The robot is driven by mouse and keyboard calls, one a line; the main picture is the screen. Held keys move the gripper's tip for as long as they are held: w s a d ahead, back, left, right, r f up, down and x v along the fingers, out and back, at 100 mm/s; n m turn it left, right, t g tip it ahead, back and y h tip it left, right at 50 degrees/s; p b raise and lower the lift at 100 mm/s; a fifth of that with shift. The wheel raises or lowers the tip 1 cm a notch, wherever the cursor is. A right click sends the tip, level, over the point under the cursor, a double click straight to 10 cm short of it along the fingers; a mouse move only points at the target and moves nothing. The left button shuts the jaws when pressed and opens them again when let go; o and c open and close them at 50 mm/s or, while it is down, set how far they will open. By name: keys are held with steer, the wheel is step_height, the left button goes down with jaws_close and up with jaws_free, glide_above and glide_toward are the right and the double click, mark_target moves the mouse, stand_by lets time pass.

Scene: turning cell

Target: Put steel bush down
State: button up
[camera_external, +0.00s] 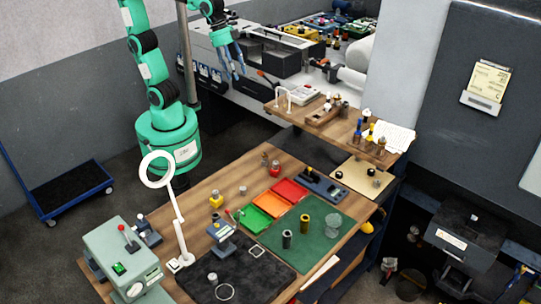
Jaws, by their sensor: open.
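My gripper (234,73) is open and empty, raised in front of the lathe at the top of the view. It is well above and behind the workbench and touches nothing that I can see. No part is clearly identifiable as the steel bush. A small silvery round part (212,277) sits on the black mat (262,272). Another small grey part (242,190) stands on the bare wood. A dark cylinder (287,239) and a brass-coloured cylinder (304,223) stand upright on the green mat (325,249).
Red, orange and green trays (271,204) line the bench (205,203) middle. A magnifier lamp (178,222) and a green machine (124,262) stand at left. A raised shelf (330,128) with tools is behind. A glass dish (333,223) stands on the green mat.

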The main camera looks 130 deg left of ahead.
steer(key=s+d+f, duration=0.3)
steer(key=s, duration=0.2)
steer(key=s+d+f+n+t, duration=0.1)
steer(key=s+d+f, duration=0.2)
steer(key=s, duration=0.2)
steer(key=s+d+f+n, duration=0.1)
steer(key=s+d+f, duration=0.2)
steer(key=s, duration=0.3)
steer(key=shift+d+h, duration=0.35)
steer(key=shift+h, duration=0.05)
steer(key=shift+s, duration=0.1)
step_height(320, 180, down, 17)
steer(key=b, duration=1.7)
steer(key=shift+f, duration=0.2)
steer(key=shift+o, duration=0.6)
steer(key=shift+r, duration=0.1)
